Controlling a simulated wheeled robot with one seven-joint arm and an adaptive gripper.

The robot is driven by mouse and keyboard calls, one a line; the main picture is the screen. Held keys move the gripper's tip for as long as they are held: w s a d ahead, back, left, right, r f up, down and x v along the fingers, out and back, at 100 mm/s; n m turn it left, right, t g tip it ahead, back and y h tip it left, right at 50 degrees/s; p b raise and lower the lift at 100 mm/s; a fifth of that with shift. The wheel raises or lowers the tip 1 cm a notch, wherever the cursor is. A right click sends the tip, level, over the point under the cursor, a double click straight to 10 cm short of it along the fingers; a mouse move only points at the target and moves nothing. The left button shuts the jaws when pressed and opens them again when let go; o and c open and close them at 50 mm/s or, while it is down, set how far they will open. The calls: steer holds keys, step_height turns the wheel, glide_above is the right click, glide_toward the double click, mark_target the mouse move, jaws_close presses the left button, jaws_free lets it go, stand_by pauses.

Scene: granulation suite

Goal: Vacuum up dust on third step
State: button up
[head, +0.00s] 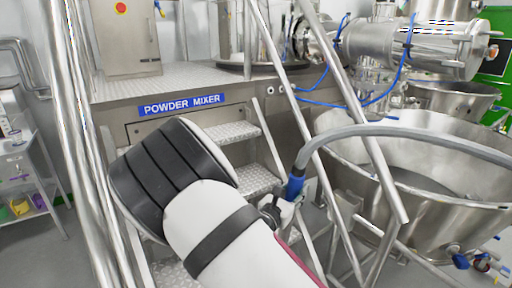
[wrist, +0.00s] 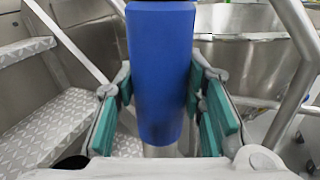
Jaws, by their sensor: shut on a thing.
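My gripper (head: 276,211) is shut on the blue handle (head: 295,186) of a vacuum hose. The blue handle (wrist: 160,75) also fills the middle of the wrist view, between the teal finger pads of my gripper (wrist: 165,105). A grey hose (head: 400,132) runs from the handle to the right. Metal steps with diamond-plate treads (head: 232,133) lead up to the powder mixer platform, left of the handle. A lower tread (head: 255,180) is beside my gripper. My arm hides part of the lower steps. The nozzle end is hidden, and I cannot make out dust on the treads.
Steel handrails (head: 305,130) slope down close to my gripper, with more rails (head: 80,120) at the left. A large steel bowl (head: 430,205) stands at the right. A shelf trolley (head: 25,180) is at the far left.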

steer(key=w+a+r, duration=0.7)
steer(key=a+r, duration=0.4)
step_height(320, 180, down, 9)
steer(key=b, duration=0.3)
steer(key=shift+s+r+m+y, duration=0.15)
steer(key=shift+s+m+y, duration=0.1)
steer(key=shift+m+y, duration=0.05)
steer(key=w+d+b, duration=0.2)
steer(key=w+d, duration=0.7)
steer(key=d, duration=0.4)
steer(key=shift+w+d, duration=0.15)
steer(key=shift+d, duration=0.1)
stand_by(1.0)
stand_by(0.4)
stand_by(0.4)
step_height(320, 180, up, 8)
steer(key=p, duration=0.4)
stand_by(0.5)
